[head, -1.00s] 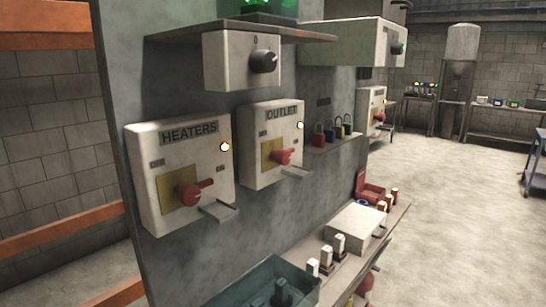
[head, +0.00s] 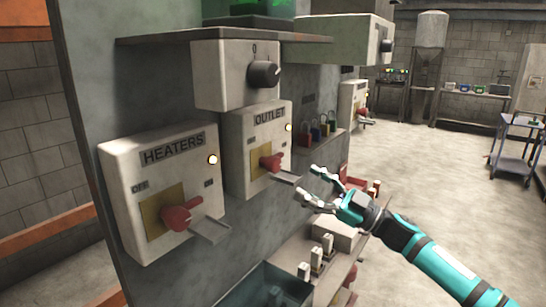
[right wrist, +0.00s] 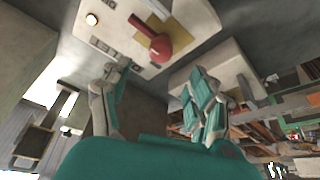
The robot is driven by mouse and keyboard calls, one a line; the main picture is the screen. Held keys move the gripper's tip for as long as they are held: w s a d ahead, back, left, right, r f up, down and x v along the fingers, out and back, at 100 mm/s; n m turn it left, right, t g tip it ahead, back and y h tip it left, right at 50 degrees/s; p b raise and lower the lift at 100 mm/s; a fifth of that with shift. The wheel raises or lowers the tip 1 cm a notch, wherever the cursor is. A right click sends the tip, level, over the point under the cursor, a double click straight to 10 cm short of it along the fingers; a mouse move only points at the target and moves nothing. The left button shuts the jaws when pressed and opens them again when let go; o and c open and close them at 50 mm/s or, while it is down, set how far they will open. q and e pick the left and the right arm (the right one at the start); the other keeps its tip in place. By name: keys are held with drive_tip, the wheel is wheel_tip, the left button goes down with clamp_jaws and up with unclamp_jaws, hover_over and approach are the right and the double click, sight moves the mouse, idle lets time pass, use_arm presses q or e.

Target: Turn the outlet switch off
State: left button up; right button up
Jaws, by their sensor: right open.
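The outlet switch box (head: 246,180) is a pale box on the grey panel, labelled OUTLET. Its red handle (head: 271,162) points to the right, toward the ON side, over a yellow plate, and its lamp (head: 288,127) is lit. My right gripper (head: 314,187) is open and empty, to the right of and slightly below the handle, apart from it. In the right wrist view, its spread fingers (right wrist: 157,82) lie below a red handle (right wrist: 160,46) on a box seen upside down, probably the outlet one. My left gripper is not in view.
The heaters box (head: 120,190) with its red handle (head: 178,215) sits left of the outlet box. A knob box (head: 225,72) is above. A metal bracket (head: 285,177) juts below the outlet handle. Several padlocks (head: 318,131) hang to the right.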

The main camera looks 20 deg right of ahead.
sight(279, 166)
drive_tip(key=p+x, duration=0.2)
drive_tip(key=x, duration=0.7)
drive_tip(key=shift+w+a+r+p, duration=0.15)
drive_tip(key=shift+w+a+p, duration=0.1)
drive_tip(key=shift+p, duration=0.15)
drive_tip(key=shift+w+a, duration=0.25)
drive_tip(key=shift+a, duration=0.05)
drive_tip(key=c, duration=1.2)
